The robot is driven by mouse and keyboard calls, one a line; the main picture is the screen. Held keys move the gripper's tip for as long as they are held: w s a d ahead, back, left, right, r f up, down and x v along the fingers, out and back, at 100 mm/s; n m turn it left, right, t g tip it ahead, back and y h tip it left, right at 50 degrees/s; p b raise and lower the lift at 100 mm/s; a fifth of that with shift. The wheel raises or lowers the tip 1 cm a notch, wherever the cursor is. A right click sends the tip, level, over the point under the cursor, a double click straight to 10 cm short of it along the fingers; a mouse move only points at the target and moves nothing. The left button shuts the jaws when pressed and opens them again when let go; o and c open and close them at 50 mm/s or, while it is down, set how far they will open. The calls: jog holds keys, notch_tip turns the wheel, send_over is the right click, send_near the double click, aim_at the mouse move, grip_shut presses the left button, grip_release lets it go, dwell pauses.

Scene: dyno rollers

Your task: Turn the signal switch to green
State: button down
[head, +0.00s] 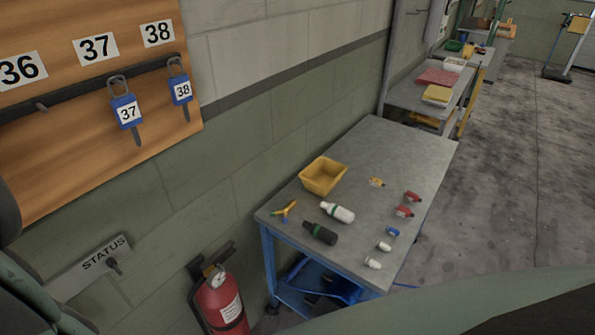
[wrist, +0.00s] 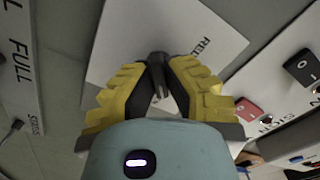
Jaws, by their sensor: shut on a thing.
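My gripper (wrist: 159,88), with yellow and black fingers, is shut on a dark grey knob (wrist: 157,60) in the wrist view. The knob stands in front of a white plate (wrist: 122,42) with partly hidden lettering that seems to begin "RE". The fingers cover the lower part of the plate and most of the knob's base. I cannot tell from the visible lettering whether this knob is the signal switch, nor which position it points to. A panel at the right has partly cut-off lettering like "SIGN" beside a red switch (wrist: 249,110). My gripper is outside the head view.
A black switch (wrist: 301,67) sits at the right of the wrist view. In the head view, a status plate (head: 88,268) with a small lever is on the wall, above and left of a fire extinguisher (head: 220,303). A grey table (head: 405,148) stands against the wall.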

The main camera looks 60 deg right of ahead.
jog(key=shift+d, duration=0.1)
jog(key=c, duration=1)
grip_release()
jog(key=s, duration=1.2)
jog(key=shift+a, duration=0.25)
